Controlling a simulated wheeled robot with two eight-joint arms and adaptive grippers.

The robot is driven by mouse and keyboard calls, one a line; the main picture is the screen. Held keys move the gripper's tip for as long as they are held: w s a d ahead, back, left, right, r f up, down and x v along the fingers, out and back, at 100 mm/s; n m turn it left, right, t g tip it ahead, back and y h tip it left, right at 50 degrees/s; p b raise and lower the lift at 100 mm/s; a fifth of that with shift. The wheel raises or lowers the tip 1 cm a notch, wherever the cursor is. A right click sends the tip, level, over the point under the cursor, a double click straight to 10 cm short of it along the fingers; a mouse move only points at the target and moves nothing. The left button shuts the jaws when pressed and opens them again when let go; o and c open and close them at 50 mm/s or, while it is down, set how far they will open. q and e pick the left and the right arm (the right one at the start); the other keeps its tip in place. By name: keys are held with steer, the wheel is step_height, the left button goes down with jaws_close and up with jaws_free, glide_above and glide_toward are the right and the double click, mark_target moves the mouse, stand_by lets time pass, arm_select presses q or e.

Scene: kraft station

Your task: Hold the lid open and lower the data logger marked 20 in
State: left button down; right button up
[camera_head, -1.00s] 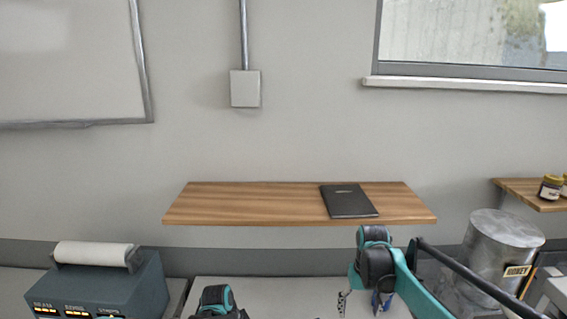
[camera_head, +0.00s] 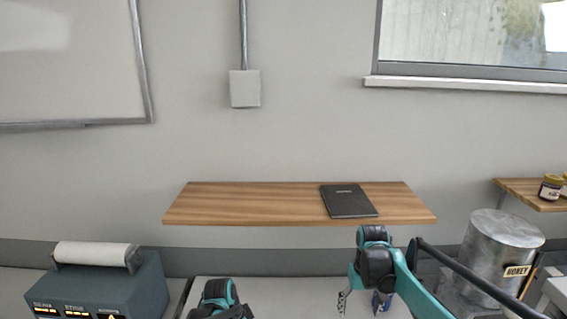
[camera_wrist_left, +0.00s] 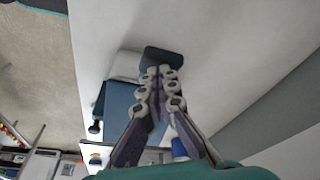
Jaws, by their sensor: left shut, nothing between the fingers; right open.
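My right gripper (camera_head: 360,306) is open at the lower edge of the head view, in front of a pale surface, with its fingers pointing down. No object shows between its fingers. My left arm shows only in part at the bottom of the head view. In the left wrist view my left gripper (camera_wrist_left: 160,76) is shut and empty. A dark block (camera_wrist_left: 165,58) lies just beyond its fingertips; I cannot tell whether they touch or what it is. I cannot make out a data logger marked 20 or its lid in these views.
A blue-grey machine (camera_head: 100,287) with a white roll stands at lower left. A wooden shelf (camera_head: 260,205) with a black notebook (camera_head: 348,201) is on the wall. A metal drum (camera_head: 500,250) with a HONEY label stands right of my right arm.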

arm_select(q)
steer(key=shift+r, duration=0.1)
steer(key=d+v, duration=0.1)
steer(key=v, duration=0.5)
steer(key=shift+w+r, duration=0.35)
steer(key=shift+r, duration=0.2)
steer(key=shift+d, duration=0.1)
stand_by(0.3)
